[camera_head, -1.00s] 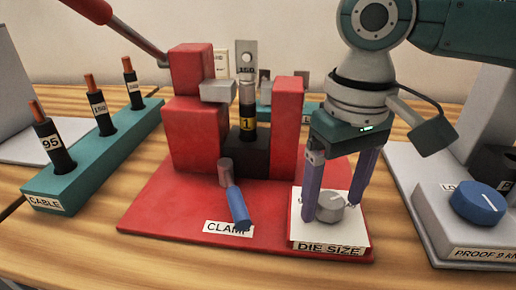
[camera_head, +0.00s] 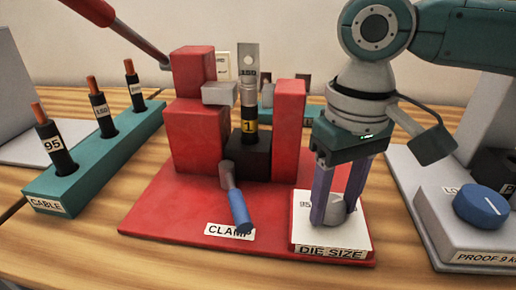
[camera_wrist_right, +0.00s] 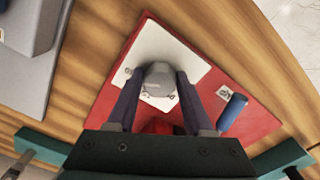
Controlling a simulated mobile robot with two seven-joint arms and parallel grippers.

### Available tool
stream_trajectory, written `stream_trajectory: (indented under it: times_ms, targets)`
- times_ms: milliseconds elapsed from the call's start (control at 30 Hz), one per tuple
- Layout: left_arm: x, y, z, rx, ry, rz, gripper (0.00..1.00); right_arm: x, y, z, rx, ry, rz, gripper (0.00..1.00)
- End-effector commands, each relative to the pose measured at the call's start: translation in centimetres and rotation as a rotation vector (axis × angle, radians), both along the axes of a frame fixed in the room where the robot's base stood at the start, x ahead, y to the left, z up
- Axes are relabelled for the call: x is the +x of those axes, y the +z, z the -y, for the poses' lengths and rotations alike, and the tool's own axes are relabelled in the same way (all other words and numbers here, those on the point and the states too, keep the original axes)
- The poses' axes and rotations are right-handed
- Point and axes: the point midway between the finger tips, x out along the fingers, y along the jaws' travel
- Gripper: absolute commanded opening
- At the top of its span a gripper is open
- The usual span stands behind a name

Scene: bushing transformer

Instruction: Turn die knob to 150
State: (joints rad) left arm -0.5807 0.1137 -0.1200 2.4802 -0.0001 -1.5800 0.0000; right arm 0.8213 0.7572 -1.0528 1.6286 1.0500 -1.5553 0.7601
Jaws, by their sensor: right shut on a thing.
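The die knob (camera_head: 337,213) is a grey round knob on a white plate (camera_head: 304,236) labelled DIE SIZE, at the front right of the red press base. My right gripper (camera_head: 334,210) points down with its purple fingers shut on the knob. In the right wrist view the knob (camera_wrist_right: 158,80) sits between the two fingertips (camera_wrist_right: 158,84). The fingers cover part of the plate's numbers; a 95 shows at its left. The knob's pointer cannot be made out. My left gripper is not in view.
The blue-handled CLAMP lever (camera_head: 238,208) stands left of the die plate. Red press blocks (camera_head: 289,125) rise behind it. A grey box with a blue knob (camera_head: 482,206) is at right. A teal cable rack (camera_head: 70,185) is at left.

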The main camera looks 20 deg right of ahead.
Motion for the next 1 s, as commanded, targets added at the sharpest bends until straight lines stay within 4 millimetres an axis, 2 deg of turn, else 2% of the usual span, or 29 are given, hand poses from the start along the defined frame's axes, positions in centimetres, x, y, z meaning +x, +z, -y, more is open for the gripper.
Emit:
stream_trajectory:
  times_ms: [267,467,667,1000]
  targets:
    - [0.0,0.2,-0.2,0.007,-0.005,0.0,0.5,0.0,0.1,0.0,-0.001,0.007,0.0,0.0]
    - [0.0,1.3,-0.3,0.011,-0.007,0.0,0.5,-0.1,0.3,0.1,-0.001,0.061,-0.003,0.0]
    - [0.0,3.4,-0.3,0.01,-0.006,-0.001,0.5,-0.1,0.5,0.1,0.0,0.189,-0.004,0.0]
    - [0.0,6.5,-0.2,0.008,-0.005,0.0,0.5,0.0,0.4,0.2,0.001,0.504,-0.004,0.0]
